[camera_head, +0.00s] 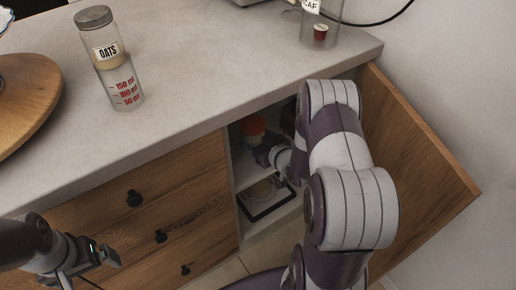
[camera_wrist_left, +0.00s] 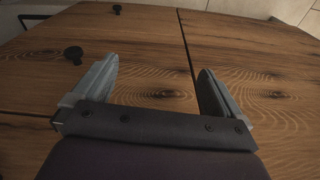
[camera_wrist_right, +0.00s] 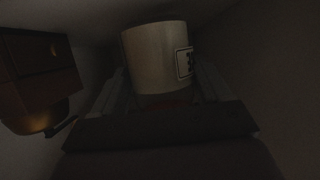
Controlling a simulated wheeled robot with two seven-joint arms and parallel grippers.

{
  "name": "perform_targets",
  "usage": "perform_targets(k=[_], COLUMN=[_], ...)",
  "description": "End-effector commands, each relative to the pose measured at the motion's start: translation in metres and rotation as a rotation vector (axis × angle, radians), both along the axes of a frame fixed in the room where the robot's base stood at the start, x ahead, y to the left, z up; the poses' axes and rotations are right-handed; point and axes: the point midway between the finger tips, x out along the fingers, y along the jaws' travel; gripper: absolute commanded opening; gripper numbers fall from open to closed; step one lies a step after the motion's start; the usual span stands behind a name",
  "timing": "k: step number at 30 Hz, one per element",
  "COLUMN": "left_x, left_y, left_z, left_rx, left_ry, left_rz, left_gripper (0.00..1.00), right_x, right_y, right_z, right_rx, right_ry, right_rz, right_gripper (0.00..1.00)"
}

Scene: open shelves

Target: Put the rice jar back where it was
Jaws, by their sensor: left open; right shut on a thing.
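A cream-coloured cylinder with a dark-framed label, seemingly the rice jar (camera_wrist_right: 155,58), stands between the fingers of my right gripper (camera_wrist_right: 163,88) in the right wrist view. Its label is turned to the side and I cannot read it. Something reddish shows dimly at its near end. In the head view my right gripper (camera_head: 266,148) reaches into the open cabinet (camera_head: 243,178), shut on the jar, beside an orange-red round part (camera_head: 253,126). The arm hides much of the inside. My left gripper (camera_head: 98,258) is open and empty in front of the drawers; the left wrist view (camera_wrist_left: 157,82) shows its fingers apart.
The cabinet door (camera_head: 415,150) stands open on the right, close to my right arm. A brown box with a knob (camera_wrist_right: 40,75) is left of the jar inside. An oats jar (camera_head: 112,65) and a glass jar (camera_head: 321,25) stand on the counter (camera_head: 210,60). Drawer knobs (camera_head: 134,198) stick out.

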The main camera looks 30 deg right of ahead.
Motion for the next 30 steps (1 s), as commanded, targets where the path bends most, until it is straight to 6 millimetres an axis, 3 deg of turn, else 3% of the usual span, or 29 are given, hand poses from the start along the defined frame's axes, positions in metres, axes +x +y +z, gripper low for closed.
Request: perform_targets(k=[1, 3, 13, 14, 15, 24, 30], left_x=[0.000, 0.000, 0.000, 0.000, 0.000, 0.000, 0.000], left_y=[0.000, 0.000, 0.000, 0.000, 0.000, 0.000, 0.000], left_z=[-0.010, -0.012, -0.013, -0.012, -0.011, -0.007, 0.009], left_rx=[0.000, 0.000, 0.000, 0.000, 0.000, 0.000, 0.000], left_ry=[0.000, 0.000, 0.000, 0.000, 0.000, 0.000, 0.000], left_rz=[0.000, 0.000, 0.000, 0.000, 0.000, 0.000, 0.000], left_gripper=[1.00, 1.00, 1.00, 1.00, 1.00, 1.00, 1.00], right_x=[0.000, 0.000, 0.000, 0.000, 0.000, -0.002, -0.038], right_y=[0.000, 0.000, 0.000, 0.000, 0.000, -0.001, -0.004], right_z=[-0.015, -0.021, -0.023, -0.023, -0.022, -0.017, 0.000], right_rx=[0.001, 0.001, -0.001, 0.000, 0.000, 0.001, 0.001], right_ry=[-0.002, -0.003, -0.003, 0.000, 0.000, 0.000, 0.002], right_rz=[0.000, 0.000, 0.000, 0.000, 0.000, 0.000, -0.004], right_gripper=[0.06, 0.06, 0.06, 0.86, 0.99, 1.00, 1.00])
